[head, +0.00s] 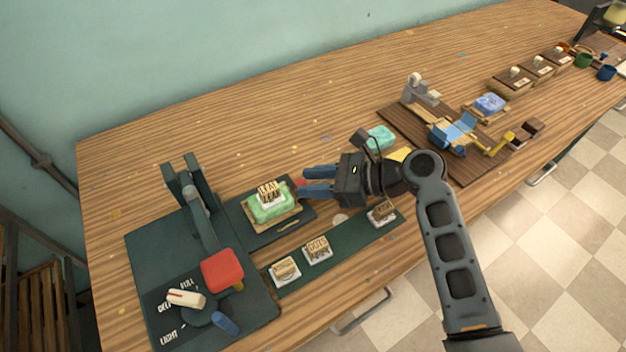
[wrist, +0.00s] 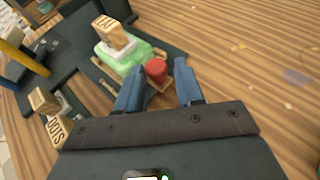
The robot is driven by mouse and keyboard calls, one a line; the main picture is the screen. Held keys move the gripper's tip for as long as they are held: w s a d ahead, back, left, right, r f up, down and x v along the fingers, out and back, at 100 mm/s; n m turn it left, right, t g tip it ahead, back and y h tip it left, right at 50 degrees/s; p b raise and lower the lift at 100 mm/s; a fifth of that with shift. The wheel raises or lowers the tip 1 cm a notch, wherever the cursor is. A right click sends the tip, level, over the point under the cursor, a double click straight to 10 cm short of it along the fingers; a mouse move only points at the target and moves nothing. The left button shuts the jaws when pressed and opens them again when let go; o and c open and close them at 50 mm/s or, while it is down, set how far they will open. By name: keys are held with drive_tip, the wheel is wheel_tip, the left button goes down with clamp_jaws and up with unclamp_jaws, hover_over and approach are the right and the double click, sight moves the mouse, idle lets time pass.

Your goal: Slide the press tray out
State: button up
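The press tray (head: 258,222) is a small wooden tray on a dark green plate, right of the press (head: 150,245). It carries a green soap block (head: 270,208) with a wooden LEAF stamp (head: 269,191) on top. A red knob (wrist: 156,70) sits at the tray's near side in the wrist view. My gripper (head: 304,181) is open, pointing left at the tray. In the wrist view its blue fingertips (wrist: 160,65) stand on either side of the knob, with a gap on the right; contact on the left cannot be told.
A dark green strip (head: 345,240) with several wooden stamps lies in front. The press lever's red grip (head: 222,270) is at the front left. A cutting station (head: 455,135) stands right. The table behind my gripper is clear.

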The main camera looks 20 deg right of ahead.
drive_tip(key=shift+v, duration=3.9)
